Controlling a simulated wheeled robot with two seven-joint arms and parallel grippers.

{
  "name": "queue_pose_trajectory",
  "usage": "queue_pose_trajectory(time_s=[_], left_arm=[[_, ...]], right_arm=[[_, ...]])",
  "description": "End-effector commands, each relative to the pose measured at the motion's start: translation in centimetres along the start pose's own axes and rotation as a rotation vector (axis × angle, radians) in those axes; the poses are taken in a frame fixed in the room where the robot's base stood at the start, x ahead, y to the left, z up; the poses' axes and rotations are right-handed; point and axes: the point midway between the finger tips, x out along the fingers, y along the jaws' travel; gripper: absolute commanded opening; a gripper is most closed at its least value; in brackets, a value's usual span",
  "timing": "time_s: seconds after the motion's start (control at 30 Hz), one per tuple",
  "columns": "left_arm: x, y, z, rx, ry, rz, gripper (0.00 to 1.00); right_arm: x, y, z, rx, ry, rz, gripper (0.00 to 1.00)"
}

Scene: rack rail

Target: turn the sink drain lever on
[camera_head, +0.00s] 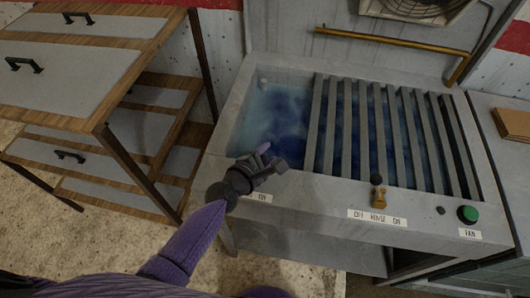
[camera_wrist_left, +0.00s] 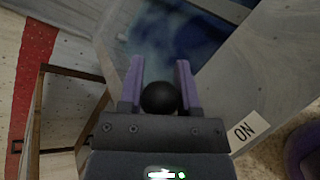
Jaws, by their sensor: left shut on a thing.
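The sink (camera_head: 275,105) is a grey metal basin with blue water, partly covered by a slatted rack. My left gripper (camera_head: 273,157) is at the front left rim of the sink, just above a label ending in "ON" (camera_head: 262,197). In the left wrist view my left gripper (camera_wrist_left: 158,80) has its two purple fingers on either side of a black ball knob (camera_wrist_left: 160,97), which looks like the end of the drain lever. The fingers are shut on it. The lever's shaft is hidden, and in the head view my gripper covers the knob. My right gripper is not in view.
A brass-coloured lever with a dark knob (camera_head: 377,190) stands above an "OFF RINSE ON" label (camera_head: 377,218). A green fan button (camera_head: 468,214) is to its right. A wooden drawer cabinet (camera_head: 105,115) stands left of the sink. A brass rail (camera_head: 390,40) runs behind the rack.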

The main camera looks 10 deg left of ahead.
Motion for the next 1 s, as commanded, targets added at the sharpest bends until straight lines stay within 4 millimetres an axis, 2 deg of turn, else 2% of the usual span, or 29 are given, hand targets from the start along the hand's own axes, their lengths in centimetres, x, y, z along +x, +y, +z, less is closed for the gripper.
queue_pose_trajectory(time_s=[0.23,0.27,0.4,0.73,0.87,1.0], left_arm=[[-0.1,-0.4,-0.2,-0.003,0.002,-0.011,0.00],[-0.1,-0.5,-0.2,-0.003,0.003,-0.011,0.47],[-0.1,-0.4,-0.1,-0.002,0.002,-0.009,0.76],[-0.4,-0.2,-0.1,-0.001,0.002,-0.006,0.78],[-2.5,-0.1,0.1,-0.001,0.002,-0.008,0.78],[-5.7,-0.1,0.0,0.000,0.003,-0.009,0.78]], right_arm=[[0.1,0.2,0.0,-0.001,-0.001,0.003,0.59],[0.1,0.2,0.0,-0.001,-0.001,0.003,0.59],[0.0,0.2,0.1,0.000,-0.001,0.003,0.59],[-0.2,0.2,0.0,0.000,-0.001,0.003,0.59],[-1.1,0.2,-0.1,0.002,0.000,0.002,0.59],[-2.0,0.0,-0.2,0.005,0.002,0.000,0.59]])
